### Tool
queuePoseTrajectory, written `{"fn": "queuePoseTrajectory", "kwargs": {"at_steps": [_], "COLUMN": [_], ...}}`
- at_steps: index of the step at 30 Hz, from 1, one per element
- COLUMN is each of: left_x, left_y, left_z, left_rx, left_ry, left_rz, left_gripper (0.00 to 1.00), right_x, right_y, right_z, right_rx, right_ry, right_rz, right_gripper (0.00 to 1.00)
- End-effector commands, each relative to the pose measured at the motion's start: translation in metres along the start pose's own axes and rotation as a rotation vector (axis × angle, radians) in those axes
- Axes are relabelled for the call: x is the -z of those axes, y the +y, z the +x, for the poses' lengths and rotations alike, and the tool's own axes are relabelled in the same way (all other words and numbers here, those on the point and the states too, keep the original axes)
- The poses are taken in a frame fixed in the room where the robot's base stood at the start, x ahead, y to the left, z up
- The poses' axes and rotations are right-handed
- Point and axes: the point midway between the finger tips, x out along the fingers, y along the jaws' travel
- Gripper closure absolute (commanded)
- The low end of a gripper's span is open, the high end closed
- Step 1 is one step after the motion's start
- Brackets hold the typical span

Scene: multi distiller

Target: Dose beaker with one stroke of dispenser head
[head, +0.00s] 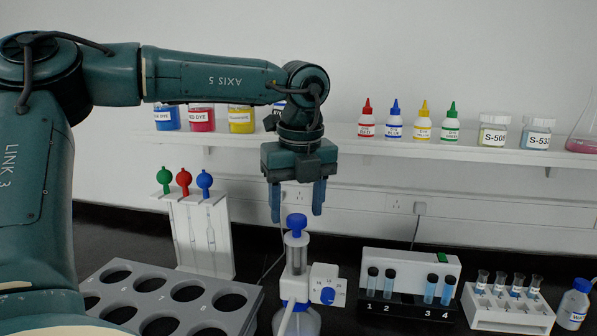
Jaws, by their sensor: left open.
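The dispenser (296,262) stands upright on the dark bench at the lower middle, with a clear barrel and a white scale block beside it. Its blue head (297,223) is on top. My left gripper (297,215) points down with its two blue fingers apart, one each side above or near the blue head; I cannot tell the exact depth between them. The gripper is open and holds nothing. The bottle (306,322) under the dispenser is cut off by the lower edge. No beaker is clearly visible under the spout. My right gripper is not in view.
A grey rack with numbered holes (262,290) is at the lower left. Behind it stands a white pipette stand (226,262). To the right are a vial holder (440,262), a white tube rack (508,317) and a small bottle (572,308). A wall shelf (400,143) carries bottles.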

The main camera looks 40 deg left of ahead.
Motion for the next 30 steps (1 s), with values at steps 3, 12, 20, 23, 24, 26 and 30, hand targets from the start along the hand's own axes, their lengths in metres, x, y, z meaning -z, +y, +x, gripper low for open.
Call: {"fn": "queuePoseTrajectory", "kwargs": {"at_steps": [3,12,20,23,24,26,30], "left_x": [0.0,0.0,0.0,0.0,0.0,0.0,0.0], "left_y": [0.0,0.0,0.0,0.0,0.0,0.0,0.0], "left_z": [0.015,0.028,0.028,0.028,0.028,0.028,0.028], "left_rx": [-0.002,0.0,0.0,0.0,0.0,0.0,0.0], "left_ry": [0.002,0.001,0.0,0.0,0.0,0.0,0.0], "left_rz": [0.001,0.0,0.0,0.0,0.0,0.0,0.0], "left_gripper": [0.44,0.44,0.51,0.59,0.63,0.68,0.79], "right_x": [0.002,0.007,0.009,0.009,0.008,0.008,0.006], "right_y": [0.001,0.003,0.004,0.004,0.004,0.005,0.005], "right_z": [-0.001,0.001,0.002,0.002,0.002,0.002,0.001], "right_rx": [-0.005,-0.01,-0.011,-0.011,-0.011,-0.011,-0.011], "right_ry": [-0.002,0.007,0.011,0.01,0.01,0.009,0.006], "right_rz": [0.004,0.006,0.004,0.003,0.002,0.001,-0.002], "right_gripper": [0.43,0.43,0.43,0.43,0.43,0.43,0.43]}}
